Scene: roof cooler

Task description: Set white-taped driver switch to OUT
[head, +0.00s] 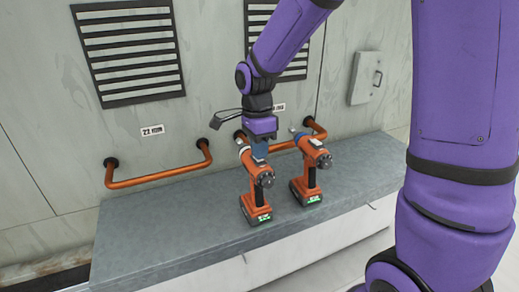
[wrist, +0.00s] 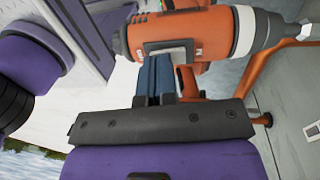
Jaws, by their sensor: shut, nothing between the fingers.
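An orange driver (head: 257,187) with a white band around its nose stands upright on the grey bench (head: 160,222). In the wrist view this driver (wrist: 205,36) lies sideways across the top, with the white band (wrist: 245,32) at its right end. My gripper (head: 259,155) is over its upper body. The blue fingers (wrist: 160,62) are together with nothing between them. Their tips are at a light grey piece on the driver's body, apparently its switch; the fingers partly cover it, and I cannot tell its position or whether they touch.
A second orange driver (head: 313,165) stands close on the right, with a blue-grey band. Orange rails (head: 165,178) run along the wall behind. Vents and a grey wall box (head: 366,78) are on the wall. The bench is clear at left.

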